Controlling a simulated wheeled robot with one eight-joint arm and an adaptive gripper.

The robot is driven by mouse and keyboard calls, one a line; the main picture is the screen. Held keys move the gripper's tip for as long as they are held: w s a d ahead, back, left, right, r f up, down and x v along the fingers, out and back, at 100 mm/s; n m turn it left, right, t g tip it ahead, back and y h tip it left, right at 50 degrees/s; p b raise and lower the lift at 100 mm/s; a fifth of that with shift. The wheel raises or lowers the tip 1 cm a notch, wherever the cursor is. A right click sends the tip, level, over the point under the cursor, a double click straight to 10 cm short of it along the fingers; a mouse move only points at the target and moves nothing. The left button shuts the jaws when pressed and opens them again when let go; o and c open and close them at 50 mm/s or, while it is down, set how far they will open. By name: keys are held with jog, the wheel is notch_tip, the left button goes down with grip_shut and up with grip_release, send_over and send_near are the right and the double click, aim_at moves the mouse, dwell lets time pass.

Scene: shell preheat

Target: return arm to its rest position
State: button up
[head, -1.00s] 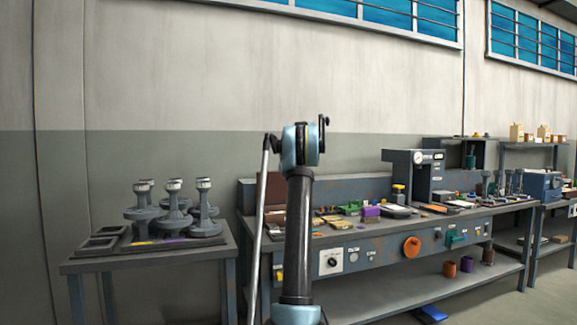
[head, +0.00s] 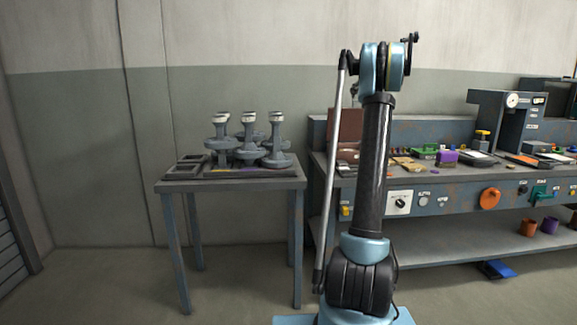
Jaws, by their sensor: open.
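My arm (head: 374,150) stands upright in the head view, in front of the workbench. Its blue elbow joint (head: 370,68) is at the top and its dark ribbed base joint (head: 361,287) is at the bottom. The forearm beyond the elbow is mostly hidden behind the upright link. I cannot make out my gripper, and nothing held shows.
A small table (head: 231,184) at left holds several grey flanged pieces (head: 247,140) and dark trays (head: 186,165). The long workbench (head: 450,206) at right carries small parts, a gauge unit (head: 500,121) and an orange knob (head: 490,198). The floor at left is clear.

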jog(key=s+a+f+n+g, duration=0.2)
jog(key=s+a+f+n, duration=0.35)
jog(key=s, duration=0.55)
jog(key=s+a+f+n+g+y, duration=0.1)
jog(key=s+a+f+n, duration=0.1)
jog(key=s+a+n, duration=0.6)
jog(key=s+a+f+n+g, duration=0.2)
jog(key=s+a+f+n, duration=0.2)
jog(key=s+a, duration=0.8)
jog(key=s+f+n+g, duration=0.1)
jog(key=s+f+n, duration=0.4)
jog(key=s+f, duration=0.5)
jog(key=s+a+f+n+g+h, duration=0.1)
jog(key=s+f+n, duration=0.5)
jog(key=s, duration=1.1)
jog(key=s+f+n+g, duration=0.2)
jog(key=s+f+n, duration=0.3)
jog(key=s+f, duration=0.8)
jog(key=shift+s+a+f+h, duration=0.3)
jog(key=shift+s+a+f, duration=0.05)
jog(key=shift+s+f, duration=0.1)
jog(key=shift+w+n, duration=0.1)
jog(key=shift+n, duration=0.15)
jog(key=shift+w+f, duration=0.2)
jog(key=shift+w, duration=0.25)
